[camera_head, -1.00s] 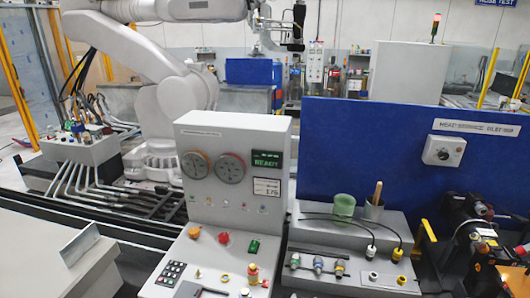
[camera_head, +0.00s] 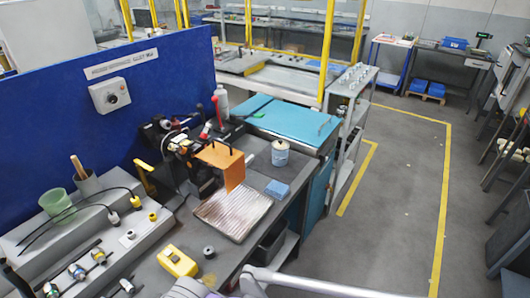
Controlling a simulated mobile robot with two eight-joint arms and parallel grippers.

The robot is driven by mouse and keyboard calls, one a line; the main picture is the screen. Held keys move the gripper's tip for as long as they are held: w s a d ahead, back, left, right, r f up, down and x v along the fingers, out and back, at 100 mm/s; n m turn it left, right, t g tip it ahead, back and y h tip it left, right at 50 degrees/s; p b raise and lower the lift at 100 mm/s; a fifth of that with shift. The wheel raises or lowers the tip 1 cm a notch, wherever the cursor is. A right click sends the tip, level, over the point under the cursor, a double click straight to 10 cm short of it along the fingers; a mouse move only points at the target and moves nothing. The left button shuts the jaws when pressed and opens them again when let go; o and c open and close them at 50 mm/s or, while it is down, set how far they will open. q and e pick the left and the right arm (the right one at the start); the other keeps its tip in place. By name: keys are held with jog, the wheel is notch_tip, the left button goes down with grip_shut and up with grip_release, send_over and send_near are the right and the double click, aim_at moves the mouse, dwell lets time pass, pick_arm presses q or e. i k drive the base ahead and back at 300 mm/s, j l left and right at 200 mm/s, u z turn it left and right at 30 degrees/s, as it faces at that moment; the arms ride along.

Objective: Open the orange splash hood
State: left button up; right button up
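The orange splash hood (camera_head: 222,166) shows in the head view as an orange panel on the dark machine (camera_head: 172,150) in the middle of the bench. Its front part hangs down over a ribbed metal tray (camera_head: 233,210). A white-grey part of my own arm shows at the bottom edge, but no gripper fingers are visible. Both grippers are out of view.
A yellow block (camera_head: 177,262) and a white canister (camera_head: 280,153) stand near the tray, with a blue block (camera_head: 277,189) beside it. A blue panel (camera_head: 60,115) rises at the left. Open floor (camera_head: 400,190) lies to the right.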

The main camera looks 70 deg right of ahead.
aim_at(232, 169)
jog(key=z, duration=1.75)
